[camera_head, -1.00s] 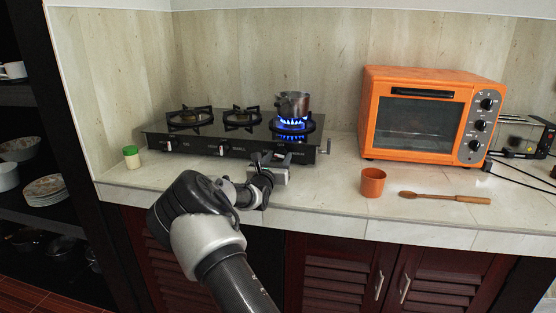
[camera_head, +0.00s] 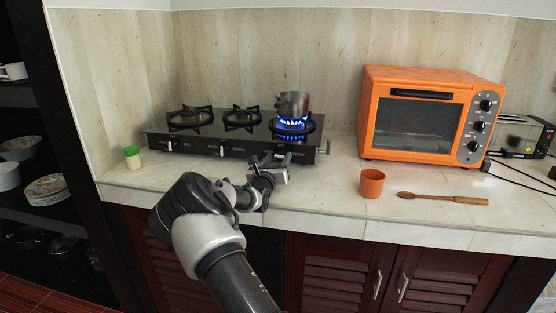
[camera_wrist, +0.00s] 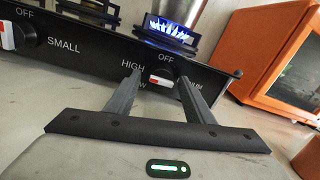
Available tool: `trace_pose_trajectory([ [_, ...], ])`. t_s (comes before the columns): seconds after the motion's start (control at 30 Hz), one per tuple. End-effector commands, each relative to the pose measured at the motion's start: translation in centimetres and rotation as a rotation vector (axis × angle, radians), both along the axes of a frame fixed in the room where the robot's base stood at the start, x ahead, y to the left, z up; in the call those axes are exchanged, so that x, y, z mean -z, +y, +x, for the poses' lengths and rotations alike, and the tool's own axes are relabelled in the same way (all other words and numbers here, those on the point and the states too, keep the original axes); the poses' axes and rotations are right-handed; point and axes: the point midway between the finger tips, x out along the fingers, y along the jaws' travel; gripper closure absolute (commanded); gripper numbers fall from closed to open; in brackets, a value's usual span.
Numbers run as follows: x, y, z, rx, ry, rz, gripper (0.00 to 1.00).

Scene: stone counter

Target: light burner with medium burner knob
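The black three-burner gas stove (camera_head: 200,146) stands at the back of the counter. Its right burner (camera_head: 292,127) burns with a blue flame under a small metal pot (camera_head: 293,104); the flame also shows in the wrist view (camera_wrist: 167,27). My gripper (camera_head: 268,158) is in front of the right end of the stove. In the wrist view, the medium knob (camera_wrist: 160,79) has its red-and-white pointer about sideways, away from OFF. My open gripper (camera_wrist: 157,80) has a finger on each side of this knob, with gaps showing. Its label is partly hidden by a finger.
The small knob (camera_wrist: 9,36) is at left in the wrist view. An orange toaster oven (camera_head: 415,120) stands to the right of the stove. An orange cup (camera_head: 372,184) and a wooden spoon (camera_head: 443,198) lie nearer the front edge. A small jar (camera_head: 132,158) is at left.

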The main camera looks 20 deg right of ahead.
Motion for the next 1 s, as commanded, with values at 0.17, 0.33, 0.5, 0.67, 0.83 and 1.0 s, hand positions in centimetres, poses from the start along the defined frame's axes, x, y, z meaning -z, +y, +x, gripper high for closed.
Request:
trace_pose_trajectory([
  [0.17,0.0,0.0,-0.1,0.001,0.000,0.000,0.52],
  [0.33,-0.2,0.8,-1.1,0.001,0.001,0.000,0.52],
  [0.5,-0.2,3.1,-3.8,0.000,0.002,0.003,0.52],
  [0.67,-0.2,5.5,-7.1,-0.002,0.002,0.001,0.52],
  [0.83,-0.1,8.0,-10.2,-0.002,0.002,0.001,0.52],
  [1.0,0.0,9.6,-12.5,-0.001,0.002,0.000,0.52],
])
